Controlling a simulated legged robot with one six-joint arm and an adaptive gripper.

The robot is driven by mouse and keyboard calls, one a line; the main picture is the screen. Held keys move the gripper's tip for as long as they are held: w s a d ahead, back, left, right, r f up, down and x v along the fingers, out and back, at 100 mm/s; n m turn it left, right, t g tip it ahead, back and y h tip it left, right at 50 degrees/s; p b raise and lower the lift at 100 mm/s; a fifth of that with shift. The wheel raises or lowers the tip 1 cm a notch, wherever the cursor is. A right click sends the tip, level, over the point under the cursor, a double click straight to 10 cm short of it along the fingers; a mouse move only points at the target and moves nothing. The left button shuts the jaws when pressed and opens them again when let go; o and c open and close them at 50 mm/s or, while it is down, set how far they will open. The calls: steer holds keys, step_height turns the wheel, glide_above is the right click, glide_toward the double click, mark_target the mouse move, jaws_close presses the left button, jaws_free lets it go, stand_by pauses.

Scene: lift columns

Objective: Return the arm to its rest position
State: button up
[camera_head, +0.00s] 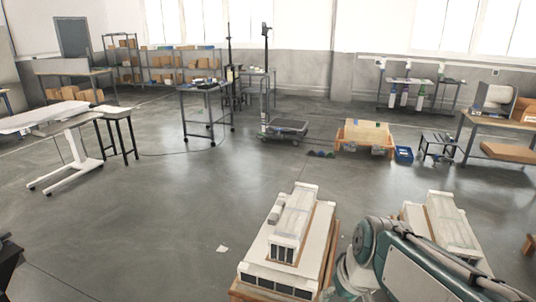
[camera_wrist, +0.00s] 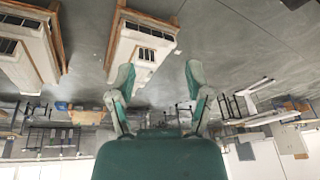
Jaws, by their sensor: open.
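My gripper (camera_wrist: 160,75) shows in the wrist view, which is upside down. Its two green fingers are spread apart with nothing between them. My arm (camera_head: 425,268) crosses the lower right of the head view, in front of the right lift column (camera_head: 443,218). The left lift column (camera_head: 300,225), white with dark slots in its lower front, lies to the left of my arm. The columns also show at the top of the wrist view, one behind my left-hand finger (camera_wrist: 148,28) and one at the left edge (camera_wrist: 25,60).
The left column rests on a wooden pallet (camera_head: 330,255). A white bench (camera_head: 60,125) stands at far left. A dark wheeled cart (camera_head: 285,128), a wooden crate (camera_head: 365,135) and a blue bin (camera_head: 404,154) stand farther back. The grey floor (camera_head: 170,200) at left and centre is mostly open.

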steer(key=s+d+r+m+t+h, duration=0.1)
steer(key=s+d+r+t, duration=0.1)
steer(key=s, duration=0.8)
steer(key=shift+r+m+h, duration=0.3)
steer(key=shift+r+m, duration=0.1)
steer(key=shift+r, duration=0.2)
steer(key=shift+c, duration=0.6)
steer(key=shift+a, duration=0.1)
